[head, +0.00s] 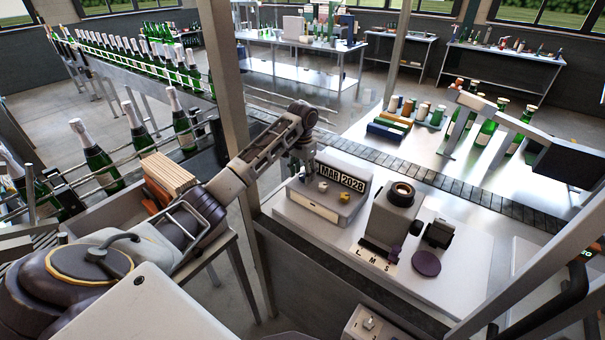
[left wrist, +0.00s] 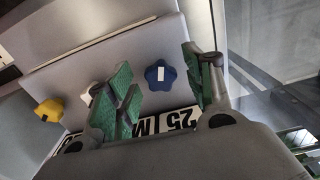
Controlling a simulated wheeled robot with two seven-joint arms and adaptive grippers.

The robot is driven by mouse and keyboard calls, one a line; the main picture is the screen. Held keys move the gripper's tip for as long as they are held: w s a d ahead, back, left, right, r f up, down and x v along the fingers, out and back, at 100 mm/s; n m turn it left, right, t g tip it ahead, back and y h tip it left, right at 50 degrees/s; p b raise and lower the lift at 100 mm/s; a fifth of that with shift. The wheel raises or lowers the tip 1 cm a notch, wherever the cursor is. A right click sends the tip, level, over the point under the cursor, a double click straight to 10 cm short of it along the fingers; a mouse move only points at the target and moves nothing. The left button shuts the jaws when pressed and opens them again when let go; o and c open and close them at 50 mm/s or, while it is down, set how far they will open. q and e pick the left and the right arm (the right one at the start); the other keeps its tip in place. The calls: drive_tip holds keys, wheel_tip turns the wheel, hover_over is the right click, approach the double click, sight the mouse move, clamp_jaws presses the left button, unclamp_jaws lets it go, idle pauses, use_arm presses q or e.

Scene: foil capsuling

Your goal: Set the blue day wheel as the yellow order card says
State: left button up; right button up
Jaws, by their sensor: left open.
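The date device (head: 318,205) stands on the light worktop, and its display (head: 342,178) shows "MAR 2028" in the head view. My left gripper (head: 297,166) is low at the device's left end and covers the day part there. In the left wrist view, the blue day wheel (left wrist: 160,75) is a lobed knob with a white mark, between the two green-padded fingers of my open left gripper (left wrist: 157,62). I cannot tell whether the fingers touch it. Day digits (left wrist: 177,122) show upside down beyond it, partly hidden. I see no yellow order card. My right gripper is out of view.
A white wheel (left wrist: 87,94) is close beside one finger, with a yellow wheel (left wrist: 49,110) further along. A grey machine (head: 394,212) and a purple disc (head: 426,263) stand right of the device. A conveyor (head: 400,167) runs behind; an upright post (head: 222,60) is near my left arm.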

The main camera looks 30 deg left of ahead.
sight(302, 176)
use_arm(q)
drive_tip(key=shift+r, duration=0.1)
drive_tip(key=shift+r, duration=3.65)
drive_tip(key=shift+f, duration=0.1)
